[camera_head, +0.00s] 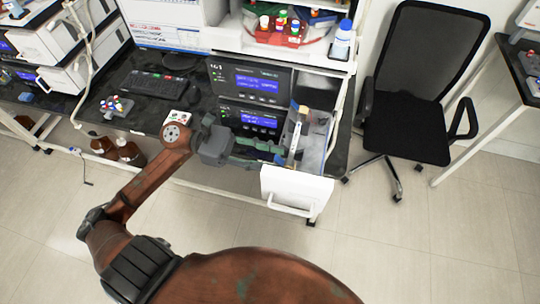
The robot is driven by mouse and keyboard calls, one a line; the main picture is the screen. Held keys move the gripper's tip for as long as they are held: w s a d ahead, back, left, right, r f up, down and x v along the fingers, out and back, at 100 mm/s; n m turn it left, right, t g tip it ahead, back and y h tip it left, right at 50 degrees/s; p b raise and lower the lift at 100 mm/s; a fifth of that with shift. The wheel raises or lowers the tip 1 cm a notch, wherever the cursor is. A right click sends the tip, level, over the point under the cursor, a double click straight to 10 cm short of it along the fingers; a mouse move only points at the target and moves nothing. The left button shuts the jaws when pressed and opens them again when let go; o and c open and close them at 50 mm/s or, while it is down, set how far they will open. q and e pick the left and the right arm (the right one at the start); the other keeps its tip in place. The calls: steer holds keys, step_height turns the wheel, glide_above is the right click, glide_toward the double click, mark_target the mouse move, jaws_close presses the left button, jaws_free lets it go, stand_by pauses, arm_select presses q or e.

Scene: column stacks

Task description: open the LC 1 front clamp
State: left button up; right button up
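The LC 1 stack (250,84) has a dark front with lit blue screens and stands on the black bench. At its right side is a grey open bay (316,128) with a pale upright column part (297,137) and a small tan piece (304,110) at its top. The front clamp is too small to make out clearly. My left gripper (274,153) reaches in from the left, in front of the lower unit. Its greenish fingers look spread, with tips just left of the column part. Contact cannot be told. My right gripper is out of view.
A white panel with a handle (296,187) stands out below the bay. A keyboard (155,84) and a rack of coloured caps (116,106) lie left on the bench. Bottles (285,27) stand on the shelf above. A black chair (410,110) stands right. The front floor is clear.

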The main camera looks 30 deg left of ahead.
arm_select(q)
steer(key=shift+a, duration=0.1)
steer(key=v, duration=1.2)
